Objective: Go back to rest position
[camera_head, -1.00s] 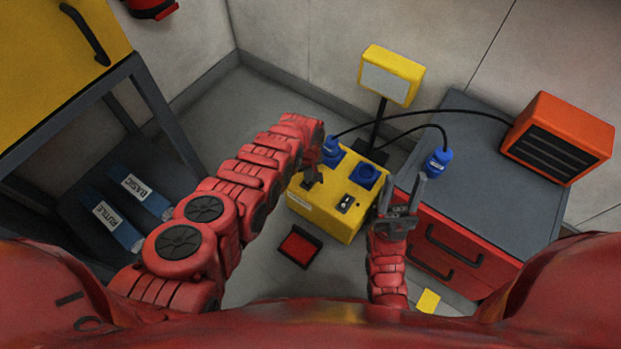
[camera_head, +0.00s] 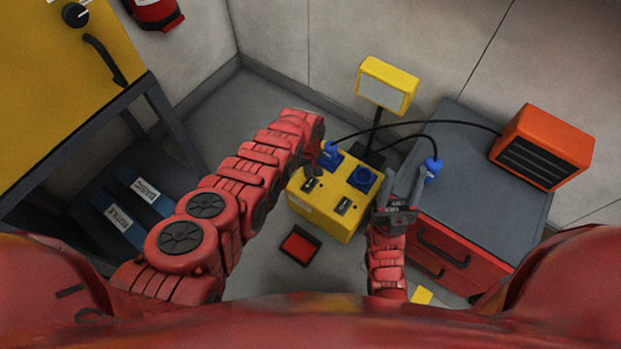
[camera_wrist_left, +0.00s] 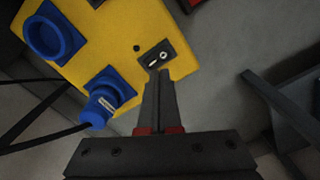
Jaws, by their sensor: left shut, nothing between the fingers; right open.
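My left gripper (camera_head: 314,172) is shut and empty over the left side of the yellow power box (camera_head: 327,209). In the left wrist view its closed fingertips (camera_wrist_left: 158,76) appear just at a black rocker switch (camera_wrist_left: 156,54) on the box; I cannot tell whether they touch. My right gripper (camera_head: 400,196) is open and empty, fingers pointing away from me, between the box and the red cabinet.
A blue plug (camera_head: 331,150) sits in the box's left socket; the right socket (camera_head: 362,178) is empty. Another blue plug (camera_head: 432,170) is at the grey-topped cabinet (camera_head: 470,190), near an orange heater (camera_head: 541,147). A yellow lamp (camera_head: 388,84) stands behind. A yellow bench (camera_head: 60,90) is left.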

